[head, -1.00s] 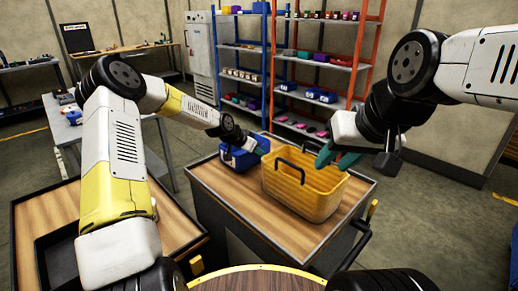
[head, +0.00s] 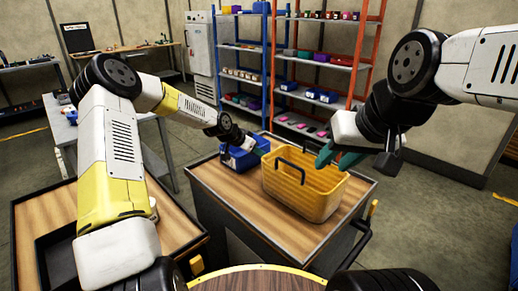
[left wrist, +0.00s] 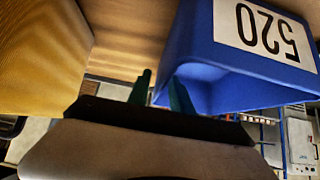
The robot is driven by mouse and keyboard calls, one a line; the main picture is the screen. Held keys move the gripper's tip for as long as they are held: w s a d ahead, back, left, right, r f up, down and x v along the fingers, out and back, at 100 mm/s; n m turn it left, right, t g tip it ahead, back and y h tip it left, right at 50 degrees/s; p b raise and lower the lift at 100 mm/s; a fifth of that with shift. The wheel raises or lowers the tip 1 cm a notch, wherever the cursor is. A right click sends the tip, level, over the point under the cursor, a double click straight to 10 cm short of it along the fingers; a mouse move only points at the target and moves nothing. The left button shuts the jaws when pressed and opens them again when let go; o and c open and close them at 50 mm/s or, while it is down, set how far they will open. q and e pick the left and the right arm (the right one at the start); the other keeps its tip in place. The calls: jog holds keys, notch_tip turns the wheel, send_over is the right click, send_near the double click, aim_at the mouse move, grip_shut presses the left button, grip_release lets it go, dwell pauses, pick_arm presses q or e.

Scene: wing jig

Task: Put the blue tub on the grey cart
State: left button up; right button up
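The blue tub (head: 240,158) stands at the far left corner of a wood-topped cart with dark sides (head: 228,199). In the left wrist view the tub (left wrist: 240,92) shows a white label reading 520, upside down. My left gripper (head: 259,150) is at the tub's right side. In the left wrist view its two green fingers (left wrist: 160,92) stand apart at the tub's edge, one overlapping the blue side; I cannot tell whether they touch it. My right gripper (head: 337,158) is open and empty above the yellow tub's far right edge.
A yellow tub (head: 303,195) with dark handles stands close right of the blue tub. Another wood-topped surface with a black tray (head: 56,246) is at the left. A grey table (head: 66,128) stands behind it. Shelves (head: 300,60) stand at the back.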

pick_arm(q)
jog(key=v, duration=1)
jog(key=shift+s+a+r, duration=0.1)
jog(key=shift+s+r, duration=0.05)
jog(key=shift+r, duration=0.05)
jog(key=s+a+r+n+y, duration=0.1)
jog(key=s+r, duration=0.4)
jog(key=s, duration=0.7)
jog(key=s+a+r+n+y, duration=0.1)
jog(key=s+a+r+n, duration=0.2)
jog(key=s, duration=0.9)
jog(key=s+a+r+n+y, duration=0.2)
jog(key=s+r, duration=0.6)
jog(key=s, duration=0.4)
jog(key=shift+s+a+n, duration=0.3)
jog(key=shift+a+n, duration=0.25)
jog(key=shift+n, duration=0.65)
